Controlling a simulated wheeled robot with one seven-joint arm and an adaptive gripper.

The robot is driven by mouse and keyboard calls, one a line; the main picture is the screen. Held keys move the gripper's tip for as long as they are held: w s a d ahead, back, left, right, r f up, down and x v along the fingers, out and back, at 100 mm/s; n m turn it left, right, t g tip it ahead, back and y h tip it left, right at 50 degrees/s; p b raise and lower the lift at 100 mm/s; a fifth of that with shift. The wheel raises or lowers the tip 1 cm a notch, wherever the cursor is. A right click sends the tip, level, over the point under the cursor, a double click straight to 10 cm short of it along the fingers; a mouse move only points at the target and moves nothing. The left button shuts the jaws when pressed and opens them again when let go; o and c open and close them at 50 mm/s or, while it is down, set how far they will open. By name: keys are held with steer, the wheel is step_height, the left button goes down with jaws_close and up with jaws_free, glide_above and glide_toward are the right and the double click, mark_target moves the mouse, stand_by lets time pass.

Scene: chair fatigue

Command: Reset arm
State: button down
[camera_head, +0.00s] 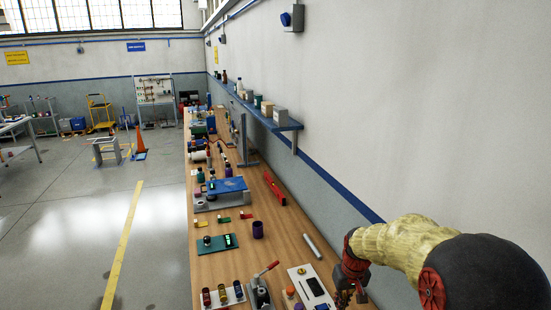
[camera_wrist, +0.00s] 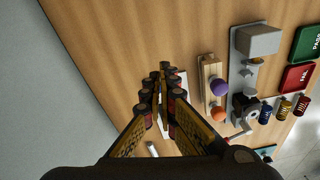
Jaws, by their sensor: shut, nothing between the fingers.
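My arm reaches in from the right in the head view, with my gripper (camera_head: 352,295) low over the right edge of the wooden workbench (camera_head: 228,268). In the wrist view my gripper (camera_wrist: 164,80) points at the bench top, its two yellow and dark fingers close together at the tips. Nothing shows between them. A white plate lies partly hidden behind the fingers in the wrist view; in the head view a white plate (camera_head: 300,272) with a black part lies left of my gripper.
The wall (camera_head: 350,100) runs along the right, with a blue shelf (camera_head: 270,120). The floor on the left is open.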

steer(key=s+r+t+b, duration=0.1)
steer(key=s+r, duration=0.4)
steer(key=s, duration=0.5)
steer(key=s+a+r+m+t+b, duration=0.1)
steer(key=s+r, duration=0.4)
steer(key=s, duration=0.5)
steer(key=s+r+t+b, duration=0.2)
steer(key=s+r, duration=0.3)
steer(key=s, duration=0.5)
steer(key=shift+s+a+h, duration=0.25)
steer(key=shift+a+h, duration=0.05)
steer(key=shift+a, duration=0.1)
